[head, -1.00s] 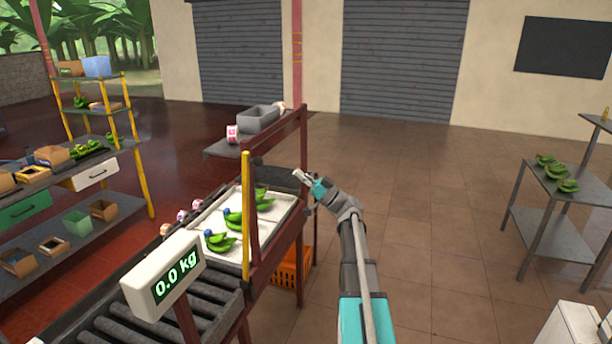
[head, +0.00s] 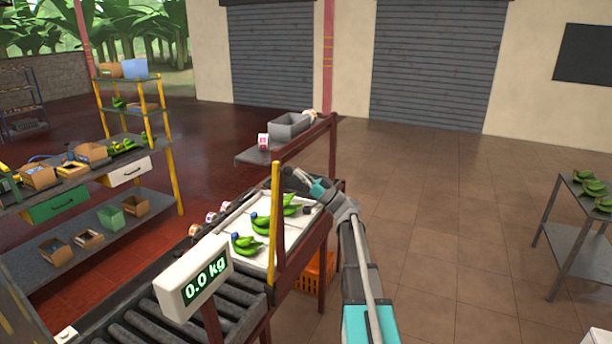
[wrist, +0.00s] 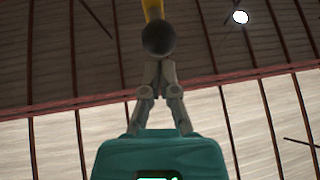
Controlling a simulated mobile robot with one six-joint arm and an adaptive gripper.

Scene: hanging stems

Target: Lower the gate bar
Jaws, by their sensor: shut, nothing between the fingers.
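The yellow gate bar (head: 275,225) stands upright at the near end of the red frame over the conveyor. A dark round knob (head: 288,172) shows near its top in the head view. In the wrist view the knob (wrist: 158,38) sits just beyond my fingertips, with part of the yellow bar (wrist: 153,9) behind it. My gripper (head: 298,177) is shut and empty, beside the knob on its right. It also shows from behind in the wrist view (wrist: 158,65). I cannot tell whether the fingertips touch the knob.
White trays with green bananas (head: 262,222) lie on the conveyor below my gripper. The scale display (head: 195,278) reads 0.0 kg in the foreground. A red frame beam (head: 310,135) rises behind my gripper. An orange crate (head: 315,272) is under the conveyor.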

